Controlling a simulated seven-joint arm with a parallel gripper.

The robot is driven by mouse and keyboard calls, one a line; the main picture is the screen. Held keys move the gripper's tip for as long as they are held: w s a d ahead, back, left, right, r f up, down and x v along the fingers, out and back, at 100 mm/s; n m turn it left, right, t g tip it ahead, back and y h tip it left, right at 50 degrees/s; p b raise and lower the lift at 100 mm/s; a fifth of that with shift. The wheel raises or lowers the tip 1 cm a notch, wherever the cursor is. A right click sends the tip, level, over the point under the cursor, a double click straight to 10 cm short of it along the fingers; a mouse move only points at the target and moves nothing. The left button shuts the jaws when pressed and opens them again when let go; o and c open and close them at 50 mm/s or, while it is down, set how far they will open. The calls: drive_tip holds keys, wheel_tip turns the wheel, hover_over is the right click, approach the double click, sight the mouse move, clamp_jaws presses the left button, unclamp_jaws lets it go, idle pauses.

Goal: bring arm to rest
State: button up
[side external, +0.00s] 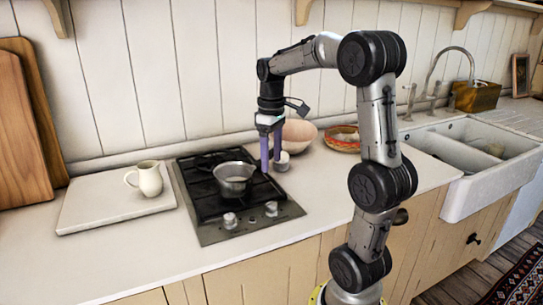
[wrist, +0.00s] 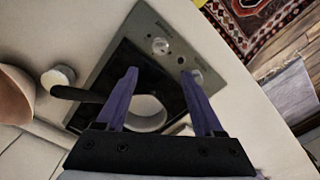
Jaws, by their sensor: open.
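My gripper (side external: 270,162) hangs pointing down above the right edge of the stove, with purple fingers. In the wrist view its fingers (wrist: 160,88) are apart, with nothing held between the tips. A metal saucepan (side external: 234,180) stands on the black stove (side external: 205,213). In the wrist view the saucepan (wrist: 147,112) shows partly behind the left finger, and its dark handle (wrist: 78,94) points left.
A small white-topped jar (wrist: 58,77) and a pink bowl (side external: 299,134) stand right of the stove, close to my gripper. The front counter is clear.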

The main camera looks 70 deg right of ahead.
drive_tip(key=shift+r, duration=0.15)
idle(0.3)
drive_tip(key=s+a+r+n+t, duration=0.1)
drive_tip(key=a+r+n, duration=0.1)
drive_tip(key=a, duration=0.5)
drive_tip(key=a+r+n+t, duration=0.1)
drive_tip(key=a+r+n, duration=0.15)
drive_tip(key=a, duration=0.35)
drive_tip(key=s+a+f+m+t, duration=0.2)
drive_tip(key=s+a+f+t, duration=0.1)
drive_tip(key=s+a+f, duration=0.2)
drive_tip(key=s+a, duration=0.2)
drive_tip(key=a, duration=0.1)
drive_tip(key=shift+s+a+f+m+t, duration=0.3)
drive_tip(key=shift+s+a+f+m, duration=0.05)
drive_tip(key=shift+s, duration=0.05)
